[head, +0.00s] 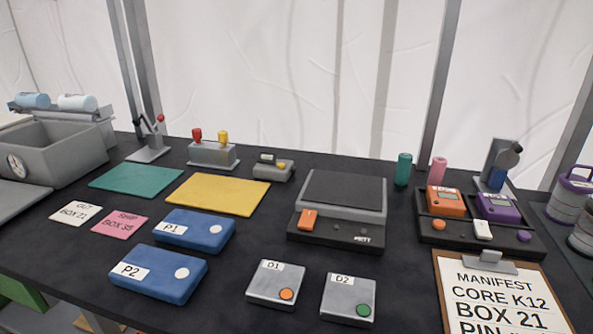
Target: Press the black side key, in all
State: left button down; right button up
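A grey device with a dark flat top (343,190) stands near the middle of the table. Its front edge has an orange key (308,218) at the left and small dark keys (364,231) farther right, above a small white label. A dark tray (470,233) to the right carries an orange button (439,225), a white key (483,230) and a black button (524,236) along its front. I cannot tell which dark key is the side key. Neither of my grippers is in view.
Blue boxes P1 (205,238) and P2 (172,283), grey boxes D1 (270,291) and D2 (340,304), and a manifest clipboard (503,302) lie in front. Orange (446,204) and purple (498,208) units sit in the tray. A grey bin (65,158) stands left.

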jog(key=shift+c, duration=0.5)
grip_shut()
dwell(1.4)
